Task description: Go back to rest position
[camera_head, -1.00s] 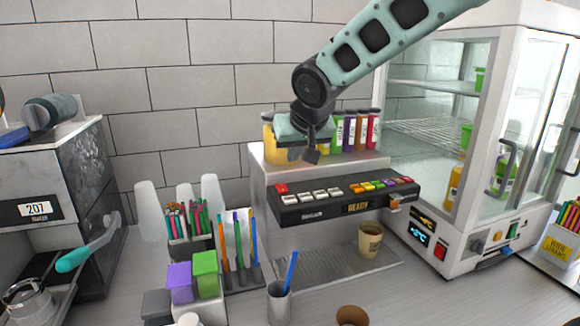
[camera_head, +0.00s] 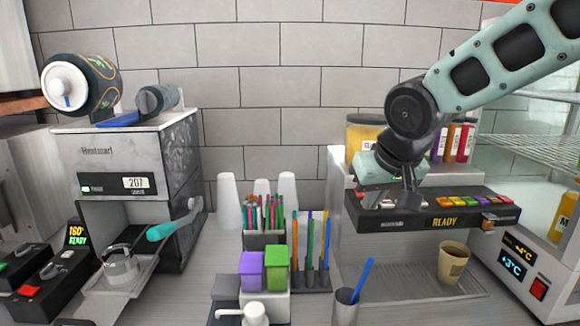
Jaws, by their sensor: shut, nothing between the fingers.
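My gripper (camera_head: 411,203) hangs from my arm at the right of the view, pointing down. It is shut and empty. It sits in front of the left end of the dark button panel (camera_head: 440,210) of the machine marked READY, and hides some of its buttons. I cannot tell whether the fingers touch the panel. A tan paper cup (camera_head: 453,262) stands upright on the ribbed tray (camera_head: 415,285) under the panel, below and to the right of my gripper.
Pen holders, purple (camera_head: 251,268) and green (camera_head: 276,266) boxes, and a metal cup (camera_head: 344,308) with a blue stick fill the middle counter. Colored bottles (camera_head: 455,142) are behind my gripper. A glass-fronted cabinet (camera_head: 545,272) stands at the right.

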